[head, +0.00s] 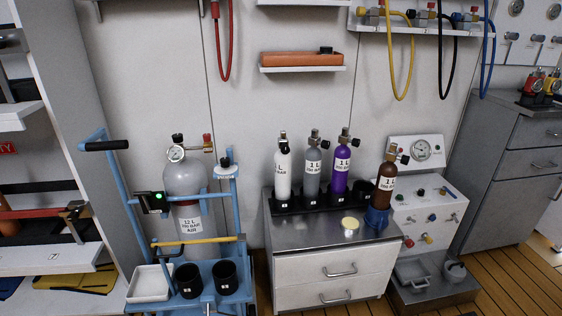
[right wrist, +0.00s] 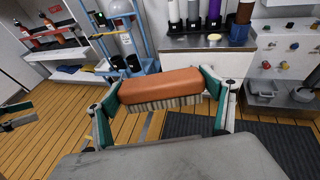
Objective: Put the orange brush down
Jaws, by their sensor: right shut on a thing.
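The orange brush (right wrist: 160,86) has a rounded orange back and pale bristles facing down. It lies crosswise between the fingers of my right gripper (right wrist: 162,95) in the right wrist view. The right gripper is shut on it, one teal-padded finger at each end, and holds it in the air above the wooden floor. The brush and the right gripper do not show in the head view. Part of what looks like my left gripper (right wrist: 18,115) shows at the left edge of the right wrist view. Its jaw state is unclear.
A grey-topped cabinet (head: 340,232) carries several small cylinders and a yellow disc (head: 350,223); its front top is partly clear. A blue trolley (head: 213,300) with a large cylinder stands left. A wall shelf (head: 300,69) holds an orange item. A dark mat (right wrist: 240,130) lies on the floor.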

